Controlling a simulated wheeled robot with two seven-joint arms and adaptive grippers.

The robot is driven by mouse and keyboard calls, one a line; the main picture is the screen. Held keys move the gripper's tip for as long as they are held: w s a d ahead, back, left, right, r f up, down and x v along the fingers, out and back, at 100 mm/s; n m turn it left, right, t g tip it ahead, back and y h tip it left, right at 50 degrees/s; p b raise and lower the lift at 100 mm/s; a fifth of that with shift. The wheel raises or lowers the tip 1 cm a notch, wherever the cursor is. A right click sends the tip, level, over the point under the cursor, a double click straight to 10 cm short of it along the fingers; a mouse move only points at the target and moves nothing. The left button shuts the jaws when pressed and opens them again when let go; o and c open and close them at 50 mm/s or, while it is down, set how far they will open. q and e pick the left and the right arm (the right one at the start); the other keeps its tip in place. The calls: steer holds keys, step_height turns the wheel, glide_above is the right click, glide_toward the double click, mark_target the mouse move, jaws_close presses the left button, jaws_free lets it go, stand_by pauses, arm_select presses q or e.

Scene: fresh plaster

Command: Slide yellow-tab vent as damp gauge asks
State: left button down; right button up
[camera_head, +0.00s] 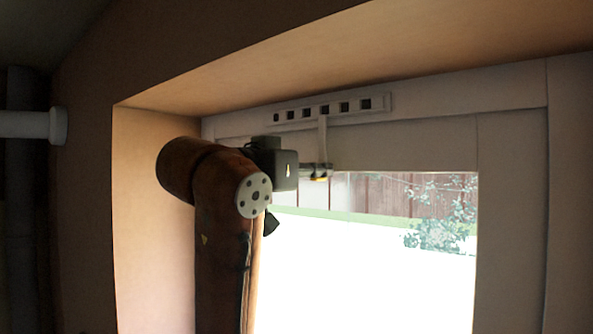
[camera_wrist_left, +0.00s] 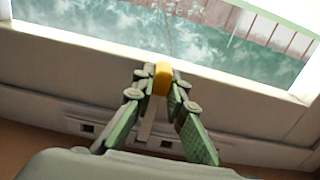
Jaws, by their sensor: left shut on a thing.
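The vent (camera_head: 385,102) is a pale slotted strip on the upper window frame, with several dark openings showing in the head view. A pale stem (camera_head: 322,135) hangs down from it to a yellow tab (camera_head: 319,179). In the left wrist view the yellow tab (camera_wrist_left: 162,78) sits between the fingertips of my left gripper (camera_wrist_left: 160,88). My left gripper (camera_head: 318,171) is shut on the tab, just above the glass in the head view. Part of the vent strip (camera_wrist_left: 110,133) shows behind the fingers. I see no damp gauge. My right gripper is not in view.
The window sits in a deep recess, with a side wall (camera_head: 150,200) on the left and a sloping top (camera_head: 300,75) above. A pale pipe end (camera_head: 57,126) sticks out at far left. The space before the glass to the right is clear.

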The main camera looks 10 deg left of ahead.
arm_select(q)
steer(key=shift+d, duration=0.15)
steer(key=c, duration=2.3)
jaws_free()
steer(key=o, duration=0.4)
steer(key=shift+s+d, duration=0.15)
steer(key=shift+d, duration=0.05)
steer(key=shift+c, duration=0.2)
steer(key=shift+a, duration=0.15)
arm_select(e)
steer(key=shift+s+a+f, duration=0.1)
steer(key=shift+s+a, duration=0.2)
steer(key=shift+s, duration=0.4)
arm_select(q)
steer(key=shift+a, duration=0.1)
steer(key=v, duration=1.2)
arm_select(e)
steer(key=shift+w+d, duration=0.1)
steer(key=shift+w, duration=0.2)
